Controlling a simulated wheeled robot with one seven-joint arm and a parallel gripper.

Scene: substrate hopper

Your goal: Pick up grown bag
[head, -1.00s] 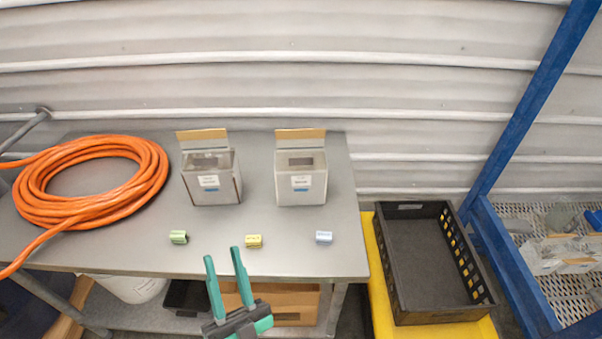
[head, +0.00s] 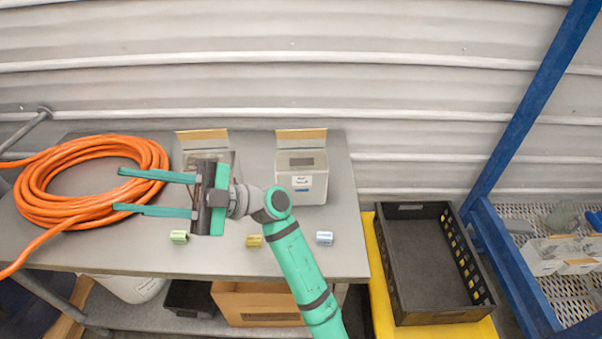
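Two boxy, pale translucent bags or boxes with brown upright top flaps and white labels stand at the back of the grey table. The left one (head: 203,135) is mostly hidden behind my gripper. The right one (head: 306,187) is in clear view. I cannot tell which of them, if either, is the grown bag. More pale packages (head: 548,262) lie in the blue-framed mesh rack at the right. My gripper (head: 117,190) is open and empty above the table, its green fingers pointing left, with the tips over the orange hose's right side.
The orange hose coil (head: 152,185) covers the table's left end. An empty black crate (head: 408,313) stands on a yellow base right of the table.

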